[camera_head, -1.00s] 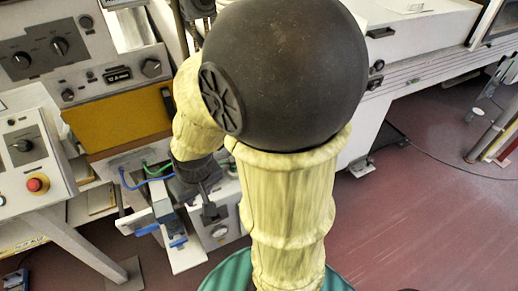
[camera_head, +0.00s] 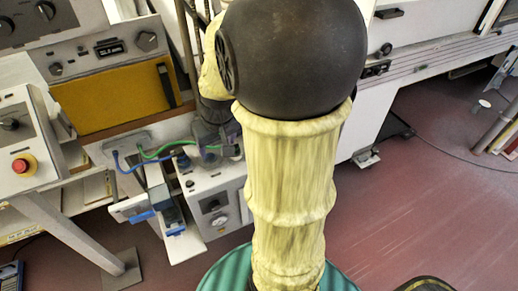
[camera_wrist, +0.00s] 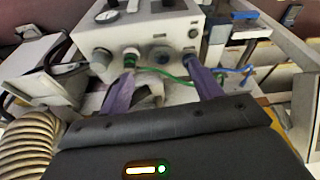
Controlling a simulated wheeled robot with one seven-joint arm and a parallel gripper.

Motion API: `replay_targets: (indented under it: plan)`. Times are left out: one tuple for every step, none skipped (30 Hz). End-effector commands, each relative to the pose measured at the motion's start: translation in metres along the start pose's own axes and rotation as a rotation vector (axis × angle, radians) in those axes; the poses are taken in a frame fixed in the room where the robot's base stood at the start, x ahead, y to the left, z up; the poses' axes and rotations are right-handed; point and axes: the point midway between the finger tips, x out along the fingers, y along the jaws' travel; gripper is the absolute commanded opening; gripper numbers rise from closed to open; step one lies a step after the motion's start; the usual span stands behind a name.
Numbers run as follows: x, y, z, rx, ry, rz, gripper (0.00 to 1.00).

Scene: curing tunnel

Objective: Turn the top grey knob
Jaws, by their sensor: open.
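A light grey control box (camera_wrist: 165,30) stands in front of my gripper in the wrist view, with a round gauge at its upper left. I cannot tell which one is the top grey knob. My gripper (camera_wrist: 160,70) is open and empty, its purple fingers pointing at the lower front of the box. In the head view the box (camera_head: 232,188) stands below my wrist, and my arm hides part of the gripper.
Green and blue hoses (camera_head: 155,152) run beside the box. An orange-fronted cabinet (camera_head: 115,100) and a panel with a red button (camera_head: 22,165) stand to the left. A white machine (camera_head: 425,70) stands at the right. The reddish floor (camera_head: 420,210) is open at lower right.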

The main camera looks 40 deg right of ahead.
Motion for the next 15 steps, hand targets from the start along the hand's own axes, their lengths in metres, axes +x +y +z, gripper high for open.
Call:
replay_targets:
  plan:
    - [0.015,0.018,-0.003,0.022,0.010,0.006,0.64]
    - [0.017,0.026,-0.006,0.030,0.015,0.008,0.64]
    - [0.020,0.039,-0.010,0.042,0.022,0.011,0.64]
    - [0.022,0.048,-0.012,0.049,0.026,0.012,0.64]
    - [0.024,0.058,-0.015,0.056,0.033,0.015,0.64]
    - [0.026,0.070,-0.017,0.065,0.040,0.017,0.64]
    - [0.027,0.080,-0.018,0.073,0.047,0.020,0.64]
    - [0.029,0.090,-0.019,0.080,0.052,0.021,0.64]
    - [0.030,0.103,-0.021,0.088,0.061,0.024,0.64]
    - [0.031,0.114,-0.021,0.095,0.067,0.027,0.64]
    - [0.032,0.123,-0.021,0.100,0.073,0.029,0.64]
    - [0.032,0.136,-0.021,0.108,0.082,0.031,0.64]
    - [0.031,0.144,-0.021,0.114,0.089,0.034,0.64]
    - [0.031,0.152,-0.020,0.116,0.094,0.036,0.64]
    - [0.030,0.161,-0.020,0.120,0.100,0.038,0.64]
